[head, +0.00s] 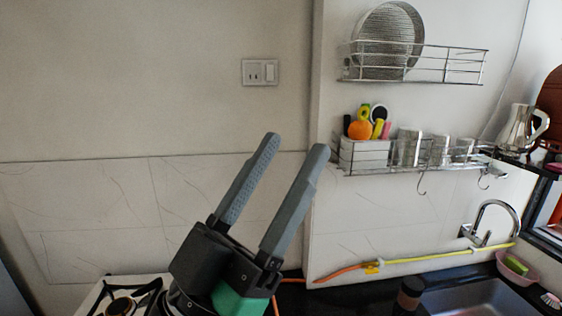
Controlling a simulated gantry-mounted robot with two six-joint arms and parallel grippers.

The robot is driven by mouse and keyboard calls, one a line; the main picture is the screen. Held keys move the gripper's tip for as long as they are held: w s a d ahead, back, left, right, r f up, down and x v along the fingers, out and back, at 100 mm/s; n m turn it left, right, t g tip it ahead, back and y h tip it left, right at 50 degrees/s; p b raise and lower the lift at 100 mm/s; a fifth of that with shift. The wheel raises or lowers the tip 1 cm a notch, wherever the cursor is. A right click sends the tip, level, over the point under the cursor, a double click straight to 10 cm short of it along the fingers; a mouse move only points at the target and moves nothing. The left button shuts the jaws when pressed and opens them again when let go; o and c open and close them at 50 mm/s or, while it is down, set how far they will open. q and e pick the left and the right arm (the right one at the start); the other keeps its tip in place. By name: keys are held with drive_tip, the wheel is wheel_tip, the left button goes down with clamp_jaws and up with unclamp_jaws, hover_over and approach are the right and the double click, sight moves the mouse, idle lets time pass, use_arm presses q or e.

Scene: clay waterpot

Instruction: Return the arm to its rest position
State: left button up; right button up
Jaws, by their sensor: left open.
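My left gripper (296,142) rises from the bottom middle of the head view. Its two grey fingers are apart, point up and slightly right, and hold nothing between them. The wall shows through the gap. A green part sits at its wrist. My right gripper does not show. No clay waterpot can be made out in this view.
A stove (118,306) stands at the lower left, close to my left arm. A dark counter with a sink (480,297), a faucet (497,209) and a yellow-orange hose (420,258) is at the lower right. Wire racks (415,170) hang on the wall.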

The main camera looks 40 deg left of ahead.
use_arm(q)
wheel_tip(320, 180, up, 23)
drive_tip(key=s+h+p, duration=0.1)
drive_tip(key=p, duration=2)
drive_tip(key=shift+d+h, duration=0.3)
drive_tip(key=shift+d, duration=0.15)
